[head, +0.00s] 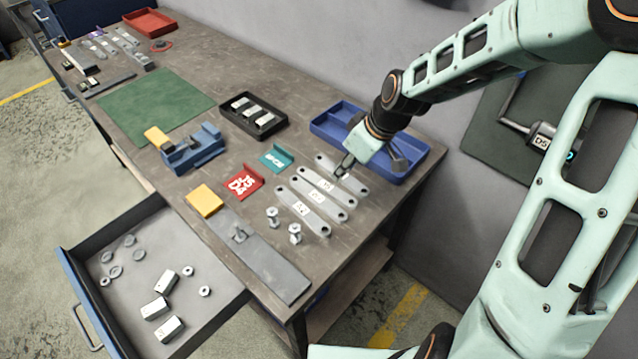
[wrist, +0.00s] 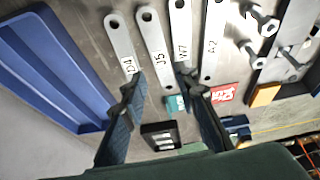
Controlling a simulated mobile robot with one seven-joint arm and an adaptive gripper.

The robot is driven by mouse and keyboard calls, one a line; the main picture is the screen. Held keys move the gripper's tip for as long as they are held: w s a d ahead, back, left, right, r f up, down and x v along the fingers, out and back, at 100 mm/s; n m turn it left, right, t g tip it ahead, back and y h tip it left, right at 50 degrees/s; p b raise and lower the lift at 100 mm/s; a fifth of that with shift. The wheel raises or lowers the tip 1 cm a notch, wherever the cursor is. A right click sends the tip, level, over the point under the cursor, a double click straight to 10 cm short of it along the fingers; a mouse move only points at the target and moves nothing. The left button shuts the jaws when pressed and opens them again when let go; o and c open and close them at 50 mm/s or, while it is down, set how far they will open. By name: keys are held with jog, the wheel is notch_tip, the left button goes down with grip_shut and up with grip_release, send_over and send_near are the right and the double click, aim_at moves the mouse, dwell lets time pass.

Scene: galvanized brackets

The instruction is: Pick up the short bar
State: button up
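Several grey flat bars with a hole at each end lie side by side on the workbench. In the wrist view they are a bar marked D4 or similar (wrist: 121,42), one marked J5 (wrist: 153,40), one marked W7 (wrist: 181,28) and one marked A2 (wrist: 213,40). They look close in length; I cannot tell surely which is the short bar. My gripper (wrist: 158,84) is open and empty, its fingertips either side of the J5 bar's lower part. In the head view my gripper (head: 345,168) is over the bars nearest the blue tray, hiding part of one.
The blue tray (head: 328,127) stands close beside the bars, behind my gripper. Upright bolts (head: 295,235), a red bracket (head: 243,184) and a teal bracket (head: 277,158) stand nearby. A black tray (head: 230,124) is farther back. An open drawer (head: 125,295) juts out in front.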

aim_at(331, 188)
jog(key=x, duration=1)
jog(key=shift+s+d+f, duration=0.1)
jog(key=shift+d+f, duration=0.05)
jog(key=shift+d, duration=0.15)
jog(key=shift+c, duration=0.6)
grip_shut()
